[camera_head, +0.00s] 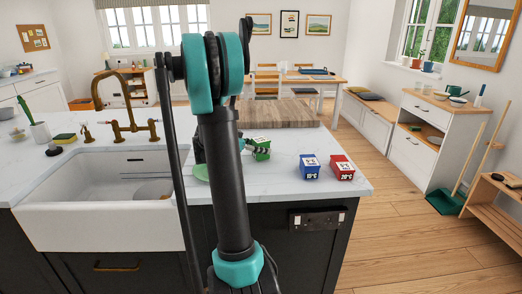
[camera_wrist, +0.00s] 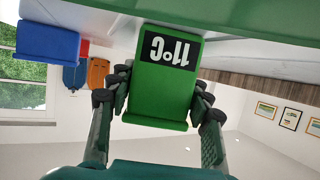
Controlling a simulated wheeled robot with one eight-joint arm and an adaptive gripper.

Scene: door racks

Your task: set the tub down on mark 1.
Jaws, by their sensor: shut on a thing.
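A green tub (camera_head: 262,148) stands out to the right of my arm, at or just above the white worktop in the head view. In the wrist view the green tub (camera_wrist: 160,95) appears upside down, with a black label reading 11°C. My gripper (camera_wrist: 163,84) is shut on its two sides. In the head view my arm hides most of the gripper. I cannot tell whether the tub touches the worktop. No numbered mark can be made out in either view.
A blue tub (camera_head: 310,166) and a red tub (camera_head: 342,167) stand to the right, near the worktop's edge. A wooden board (camera_head: 283,113) lies behind. A sink (camera_head: 105,190) is on the left.

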